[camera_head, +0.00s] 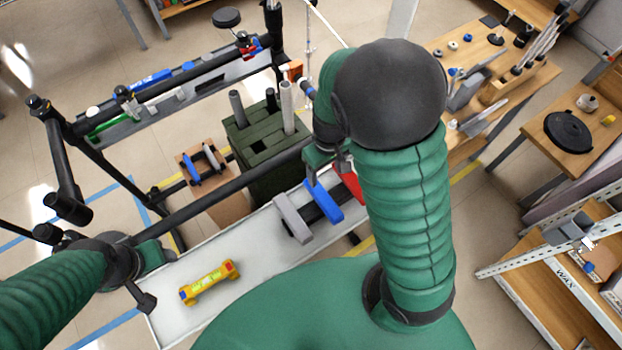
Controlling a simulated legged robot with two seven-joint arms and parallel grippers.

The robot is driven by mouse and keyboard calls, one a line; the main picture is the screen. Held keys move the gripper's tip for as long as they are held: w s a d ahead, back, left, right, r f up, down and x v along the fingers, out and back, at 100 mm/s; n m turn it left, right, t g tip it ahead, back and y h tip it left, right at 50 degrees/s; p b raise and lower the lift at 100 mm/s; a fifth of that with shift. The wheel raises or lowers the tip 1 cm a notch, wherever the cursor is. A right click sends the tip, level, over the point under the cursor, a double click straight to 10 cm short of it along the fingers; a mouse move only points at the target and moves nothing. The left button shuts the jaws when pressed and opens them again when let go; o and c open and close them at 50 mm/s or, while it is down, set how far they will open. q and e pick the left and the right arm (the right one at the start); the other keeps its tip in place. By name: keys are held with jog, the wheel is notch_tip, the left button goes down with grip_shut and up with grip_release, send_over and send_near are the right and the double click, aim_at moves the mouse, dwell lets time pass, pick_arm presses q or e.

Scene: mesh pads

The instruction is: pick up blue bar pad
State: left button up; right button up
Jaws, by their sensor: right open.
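The blue bar pad (326,204) lies between a grey bar pad (292,219) on its left and a red bar pad (351,184) on its right, over a black base on the white shelf (254,248). My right gripper (326,169) is open and empty, just above the far end of the blue pad. One finger is close to that end; I cannot tell whether it touches. My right arm hides part of the red pad. My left gripper (150,286) is over the left end of the shelf; its jaws are not clear.
A black rail (235,186) runs along the shelf's far side. Behind it stand a dark green crate (263,140) with upright tubes and a small wooden box (204,178). The shelf between tool and pads is clear.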

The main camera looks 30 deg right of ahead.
jog(key=b, duration=0.2)
send_over(323, 197)
jog(key=s, duration=0.1)
notch_tip(323, 197, down, 6)
jog(key=f, duration=0.5)
jog(key=shift+w+d+f, duration=0.15)
jog(key=shift+w+d, duration=0.1)
jog(key=shift+w, duration=0.1)
jog(key=shift+f, duration=0.3)
jog(key=f, duration=0.2)
jog(key=f+b, duration=0.1)
jog(key=f, duration=0.1)
jog(key=shift+a, duration=0.25)
jog(key=shift+f, duration=0.3)
jog(key=shift+w+f, duration=0.1)
jog(key=shift+w, duration=0.05)
pick_arm(q)
jog(key=f, duration=0.1)
jog(key=s+f, duration=0.1)
jog(key=shift+d+f, duration=0.15)
jog(key=shift+f, duration=0.2)
jog(key=shift+f, duration=0.2)
pick_arm(e)
jog(key=shift+f, duration=0.2)
